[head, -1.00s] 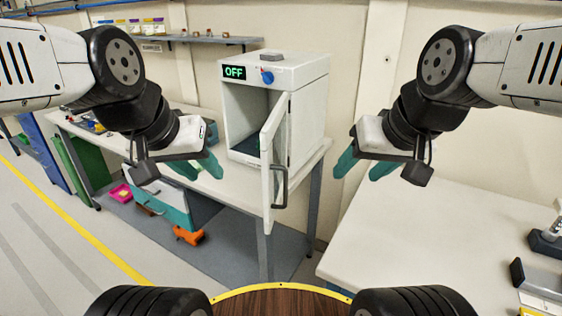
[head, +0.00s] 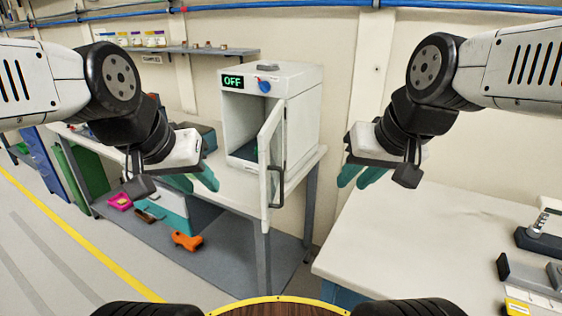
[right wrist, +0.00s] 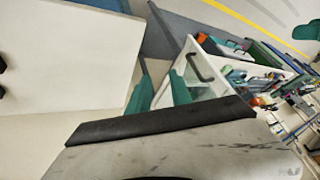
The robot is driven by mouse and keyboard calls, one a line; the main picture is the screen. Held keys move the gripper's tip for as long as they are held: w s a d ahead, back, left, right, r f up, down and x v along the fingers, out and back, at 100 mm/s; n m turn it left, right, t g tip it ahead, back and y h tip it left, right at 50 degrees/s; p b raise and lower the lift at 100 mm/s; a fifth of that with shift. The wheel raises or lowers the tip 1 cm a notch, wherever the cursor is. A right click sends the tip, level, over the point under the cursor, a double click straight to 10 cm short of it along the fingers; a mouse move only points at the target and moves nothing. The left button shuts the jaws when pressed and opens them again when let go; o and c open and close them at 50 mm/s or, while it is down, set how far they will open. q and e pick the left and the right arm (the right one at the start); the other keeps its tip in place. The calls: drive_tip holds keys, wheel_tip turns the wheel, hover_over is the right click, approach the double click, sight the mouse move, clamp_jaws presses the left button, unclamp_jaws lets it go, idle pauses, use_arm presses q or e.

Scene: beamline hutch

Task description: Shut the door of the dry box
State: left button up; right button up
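The dry box (head: 302,115) is a white cabinet with an "OFF" display and a blue knob, on a bench at centre in the head view. Its door (head: 266,150) stands open, swung out toward me, with a dark handle (head: 276,187) on its outer face. The dark interior is visible. My left gripper (head: 196,180) is open and empty, left of the door and apart from it. My right gripper (head: 359,176) is open and empty, right of the box and apart from the handle. In the right wrist view, a white panel with a dark handle (right wrist: 201,72), apparently the door, lies beyond the fingers.
The bench (head: 232,190) carries the box. An orange tool (head: 186,241) and a pink item (head: 119,201) lie on its lower shelf. A white table (head: 420,240) stands at right, with a black device (head: 540,240) at its edge. A wall shelf (head: 200,51) holds small containers.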

drive_tip(key=w+m+g, duration=0.1)
drive_tip(key=w+m, duration=0.1)
drive_tip(key=w, duration=0.1)
drive_tip(key=w+a+r+m+g, duration=0.1)
drive_tip(key=w+m, duration=0.1)
drive_tip(key=w, duration=0.1)
drive_tip(key=w+r+m+g, duration=0.1)
drive_tip(key=w+m, duration=0.1)
drive_tip(key=w, duration=0.1)
drive_tip(key=shift+w+a+r, duration=0.1)
drive_tip(key=shift+a+r, duration=0.05)
drive_tip(key=shift+a, duration=0.2)
clamp_jaws()
drive_tip(key=w+a+f+m+g+y, duration=0.2)
drive_tip(key=w+m+g, duration=0.2)
drive_tip(key=w+m, duration=0.45)
drive_tip(key=w+a+r+x, duration=0.1)
drive_tip(key=a+x, duration=0.1)
drive_tip(key=x, duration=0.9)
drive_tip(key=shift+s+a+f+n+g, duration=0.25)
drive_tip(key=shift+a+f+n+g, duration=0.15)
drive_tip(key=shift+f+n, duration=0.05)
